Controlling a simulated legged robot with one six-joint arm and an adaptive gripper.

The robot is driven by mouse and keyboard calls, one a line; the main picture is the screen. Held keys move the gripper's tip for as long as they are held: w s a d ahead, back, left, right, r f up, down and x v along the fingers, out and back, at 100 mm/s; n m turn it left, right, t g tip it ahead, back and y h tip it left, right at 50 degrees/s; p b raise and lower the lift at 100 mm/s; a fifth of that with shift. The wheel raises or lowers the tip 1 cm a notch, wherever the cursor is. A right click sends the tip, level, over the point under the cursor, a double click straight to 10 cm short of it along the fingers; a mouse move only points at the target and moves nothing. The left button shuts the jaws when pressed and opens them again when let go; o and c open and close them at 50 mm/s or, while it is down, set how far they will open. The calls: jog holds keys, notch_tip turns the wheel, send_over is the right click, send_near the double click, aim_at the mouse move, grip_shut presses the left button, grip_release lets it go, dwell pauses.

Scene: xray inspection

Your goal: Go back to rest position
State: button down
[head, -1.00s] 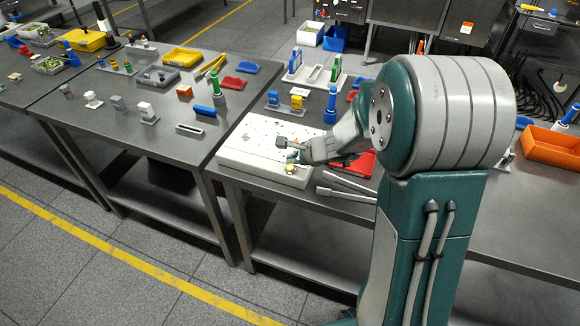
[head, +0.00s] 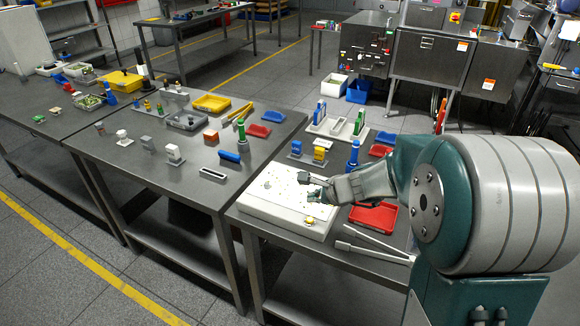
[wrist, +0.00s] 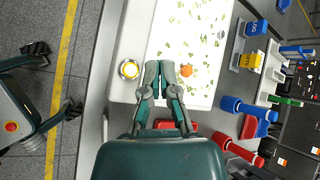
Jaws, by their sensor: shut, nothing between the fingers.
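My gripper (head: 318,185) is over the white box-like tray (head: 262,212) on the right-hand table. In the wrist view my gripper (wrist: 160,67) has its two fingers close together over the tray's front part, with nothing between them. Many small green and yellow bits are scattered over the white top (wrist: 190,25). An orange round piece (wrist: 186,71) lies just right of the fingertips. A yellow and silver round knob (wrist: 130,69) sits left of the fingers, on the tray's front edge; it also shows in the head view (head: 309,219).
A red tray (head: 374,217) and a grey bar-like tool (head: 372,251) lie right of the white tray. Blue and yellow blocks (head: 319,152) and a bottle rack (head: 338,127) stand behind. The left table (head: 130,165) holds several parts and bins. Open floor lies in front.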

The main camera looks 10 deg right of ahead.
jog(key=shift+r, duration=0.1)
jog(key=s+a+r+n+g, duration=0.1)
jog(key=s+a+r+n, duration=0.1)
jog(key=s+r+n, duration=0.3)
jog(key=s+a+r+n+g, duration=0.1)
jog(key=s+a+r+n, duration=0.2)
jog(key=s+n, duration=0.35)
jog(key=s+d+r+n+h, duration=0.1)
jog(key=s+n, duration=0.3)
jog(key=s, duration=0.4)
jog(key=s+d+r+n+h, duration=0.2)
jog(key=s+d+n+h, duration=0.1)
jog(key=s, duration=0.4)
jog(key=shift+s+d+n+h, duration=0.25)
jog(key=shift+s+n+h, duration=0.15)
jog(key=shift+n+h, duration=0.3)
